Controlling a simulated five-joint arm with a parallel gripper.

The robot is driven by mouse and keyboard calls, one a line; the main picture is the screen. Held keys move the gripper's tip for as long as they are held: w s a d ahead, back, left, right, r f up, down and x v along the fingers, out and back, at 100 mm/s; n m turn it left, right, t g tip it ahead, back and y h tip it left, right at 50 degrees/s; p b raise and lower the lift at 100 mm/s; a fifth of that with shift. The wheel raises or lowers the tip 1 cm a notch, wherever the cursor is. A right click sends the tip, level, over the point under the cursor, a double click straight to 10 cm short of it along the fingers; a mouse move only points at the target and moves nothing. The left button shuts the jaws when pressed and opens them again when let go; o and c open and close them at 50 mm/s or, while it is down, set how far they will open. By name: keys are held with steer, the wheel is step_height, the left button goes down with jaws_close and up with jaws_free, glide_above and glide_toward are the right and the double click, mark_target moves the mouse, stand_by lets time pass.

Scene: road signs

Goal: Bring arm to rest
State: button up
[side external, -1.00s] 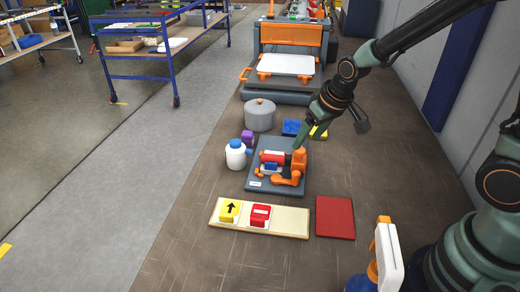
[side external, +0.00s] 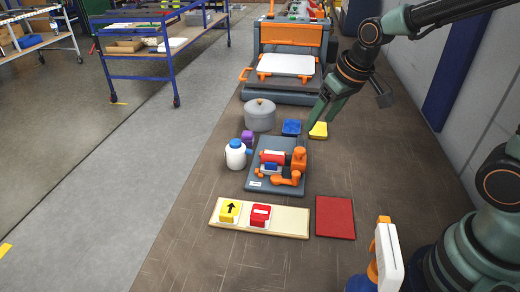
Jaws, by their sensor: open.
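My gripper (side external: 318,112) is open and empty. It hangs in the air near the yellow block, beyond the grey tray. Its two green fingers point down and left. A yellow sign with a black arrow (side external: 230,211) and a red sign with a white bar (side external: 260,215) sit side by side on the cream board (side external: 290,222). The right part of that board is bare.
A grey tray (side external: 262,183) holds orange, red and blue items. Around it are a white bottle (side external: 235,157), a grey pot (side external: 260,117), a blue block (side external: 291,127), a yellow block (side external: 318,131) and a red mat (side external: 335,217). A spray bottle (side external: 388,255) stands in front.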

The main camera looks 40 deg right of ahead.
steer(key=s+d+r+t, duration=0.1)
steer(key=s+r, duration=0.5)
steer(key=s, duration=0.3)
